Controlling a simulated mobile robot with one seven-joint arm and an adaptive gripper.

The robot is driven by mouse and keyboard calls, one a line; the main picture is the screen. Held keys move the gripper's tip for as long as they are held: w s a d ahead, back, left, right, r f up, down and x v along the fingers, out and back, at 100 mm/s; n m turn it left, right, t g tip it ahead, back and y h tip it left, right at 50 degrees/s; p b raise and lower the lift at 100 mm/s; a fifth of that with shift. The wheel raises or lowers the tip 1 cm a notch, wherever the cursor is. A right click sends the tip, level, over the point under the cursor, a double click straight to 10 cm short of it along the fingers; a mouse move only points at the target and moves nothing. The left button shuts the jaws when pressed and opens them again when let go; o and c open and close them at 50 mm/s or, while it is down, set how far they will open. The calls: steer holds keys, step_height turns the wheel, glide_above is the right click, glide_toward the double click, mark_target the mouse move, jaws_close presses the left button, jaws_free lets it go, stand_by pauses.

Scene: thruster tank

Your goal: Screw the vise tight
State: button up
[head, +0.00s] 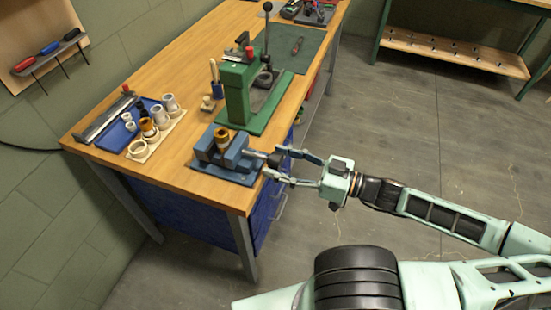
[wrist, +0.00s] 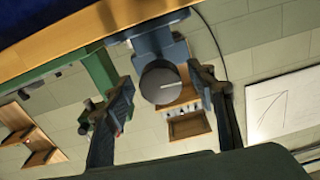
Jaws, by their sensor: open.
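The blue vise (head: 226,152) sits near the front edge of the wooden workbench, with a brass-coloured ring-like part (head: 221,138) between its jaws. Its screw end (head: 273,160) points right, past the table edge. In the wrist view the dark round screw end (wrist: 160,83) has a light line on its face. My gripper (head: 275,165) is open, with one finger on each side of the screw end. In the wrist view my gripper (wrist: 162,90) shows a gap between each finger and the screw end.
A green press (head: 238,92) with a lever stands behind the vise on the workbench (head: 180,65). A blue tray (head: 118,133) and several cylindrical parts (head: 160,118) are at the left. The bench edge lies close to my gripper. The floor to the right is open.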

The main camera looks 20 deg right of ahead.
steer(key=shift+w+a, duration=0.35)
steer(key=shift+a, duration=0.15)
steer(key=c, duration=1.2)
steer(key=shift+o, duration=0.2)
steer(key=shift+m, duration=0.3)
